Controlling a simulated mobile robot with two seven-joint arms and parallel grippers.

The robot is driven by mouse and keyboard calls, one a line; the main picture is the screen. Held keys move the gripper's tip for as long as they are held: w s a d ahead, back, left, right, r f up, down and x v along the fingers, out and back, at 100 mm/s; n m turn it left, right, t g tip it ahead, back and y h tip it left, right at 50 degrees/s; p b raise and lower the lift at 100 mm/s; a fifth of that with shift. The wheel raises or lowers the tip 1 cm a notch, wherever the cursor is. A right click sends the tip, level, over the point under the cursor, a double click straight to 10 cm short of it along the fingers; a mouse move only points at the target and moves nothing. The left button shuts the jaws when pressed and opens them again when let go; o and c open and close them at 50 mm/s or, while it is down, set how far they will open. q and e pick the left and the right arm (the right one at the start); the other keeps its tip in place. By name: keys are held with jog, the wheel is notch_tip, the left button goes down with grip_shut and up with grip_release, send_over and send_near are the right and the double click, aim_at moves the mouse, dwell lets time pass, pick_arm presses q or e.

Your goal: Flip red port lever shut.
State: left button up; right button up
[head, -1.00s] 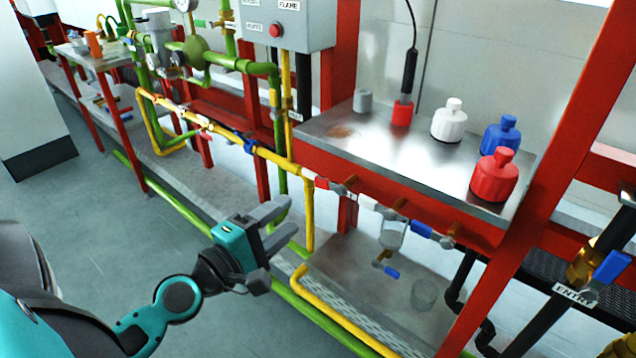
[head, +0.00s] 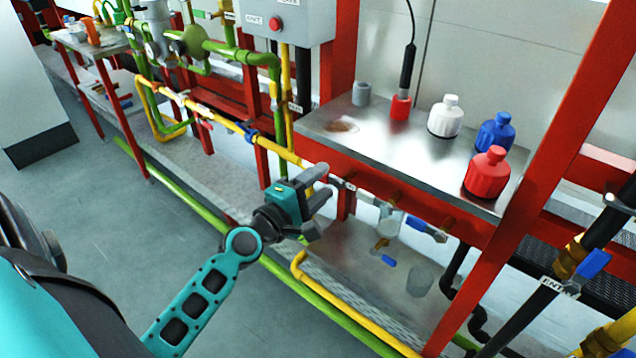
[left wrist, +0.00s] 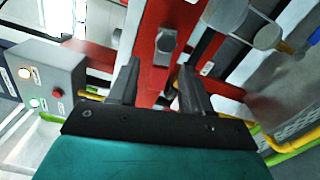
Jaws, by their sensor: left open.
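A small white label (head: 347,186) shows just right of the upper fingertip. In the left wrist view the two spread fingers (left wrist: 158,84) point at red framework and a grey fitting (left wrist: 166,42). I cannot tell the lever from the red frame there. My right gripper is not in view.
A blue lever (head: 426,230) sits right of the gripper on the same line. Red (head: 487,175), blue (head: 495,133) and white (head: 445,118) bottles stand on the metal shelf (head: 410,165) above. A red post (head: 515,190) rises at right. Floor (head: 120,230) at left is clear.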

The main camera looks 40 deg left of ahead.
pick_arm(q)
grip_shut()
jog(key=shift+r+m+p, duration=0.3)
jog(key=shift+r+m, duration=0.05)
jog(key=shift+m, duration=0.95)
grip_release()
jog(key=s+a+b, duration=0.1)
jog(key=s+b, duration=0.3)
jog(key=s, duration=0.9)
